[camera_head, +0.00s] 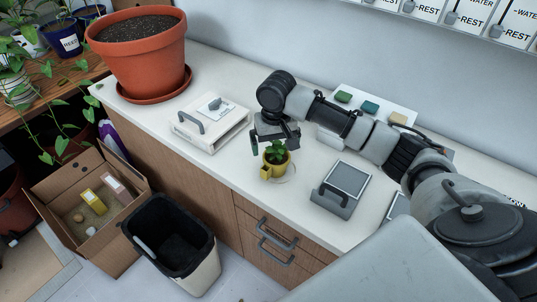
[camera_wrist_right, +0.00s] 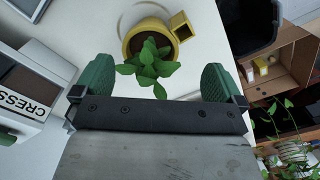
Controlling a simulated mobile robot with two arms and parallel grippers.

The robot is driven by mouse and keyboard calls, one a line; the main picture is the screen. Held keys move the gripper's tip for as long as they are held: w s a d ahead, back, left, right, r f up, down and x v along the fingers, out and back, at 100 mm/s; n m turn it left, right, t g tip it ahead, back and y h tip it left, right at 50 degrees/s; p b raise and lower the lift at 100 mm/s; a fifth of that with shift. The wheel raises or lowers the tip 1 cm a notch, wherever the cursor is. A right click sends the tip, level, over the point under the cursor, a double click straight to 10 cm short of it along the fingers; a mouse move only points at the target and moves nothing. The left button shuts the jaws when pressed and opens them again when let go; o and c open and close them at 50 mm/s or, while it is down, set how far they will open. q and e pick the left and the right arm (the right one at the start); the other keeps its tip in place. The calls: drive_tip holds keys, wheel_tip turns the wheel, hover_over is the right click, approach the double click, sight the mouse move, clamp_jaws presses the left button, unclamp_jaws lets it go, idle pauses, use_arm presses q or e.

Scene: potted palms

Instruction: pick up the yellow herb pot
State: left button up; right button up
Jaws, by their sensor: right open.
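The yellow herb pot (camera_head: 276,166) stands upright on a clear saucer (camera_head: 287,178) near the counter's front edge. It holds a leafy green plant and has a square, hollow yellow handle on its side. In the right wrist view the yellow pot (camera_wrist_right: 134,43) is ahead of the fingertips, with its leaves reaching back between them. My right gripper (camera_head: 274,142) is open and empty, just above and behind the plant. Its green fingers show apart in the wrist view (camera_wrist_right: 157,86). My left gripper is not in view.
A large terracotta pot (camera_head: 138,65) and a white box with a handle (camera_head: 207,127) stand left on the counter. A grey-topped handled box (camera_head: 342,187) stands right. A dark bin (camera_head: 170,237) and an open cardboard box (camera_head: 68,178) are on the floor below.

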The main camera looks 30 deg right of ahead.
sight(277, 156)
drive_tip(key=shift+w+d+r+m, duration=0.3)
drive_tip(key=shift+w+d+r, duration=0.05)
drive_tip(key=shift+d+r, duration=0.3)
drive_tip(key=shift+d+f, duration=0.1)
wheel_tip(277, 156, down, 5)
drive_tip(key=f, duration=0.5)
drive_tip(key=shift+w, duration=0.25)
drive_tip(key=shift+c, duration=0.3)
drive_tip(key=c, duration=0.8)
drive_tip(key=shift+o, duration=0.2)
drive_tip(key=shift+d+r, duration=0.1)
drive_tip(key=shift+r, duration=0.05)
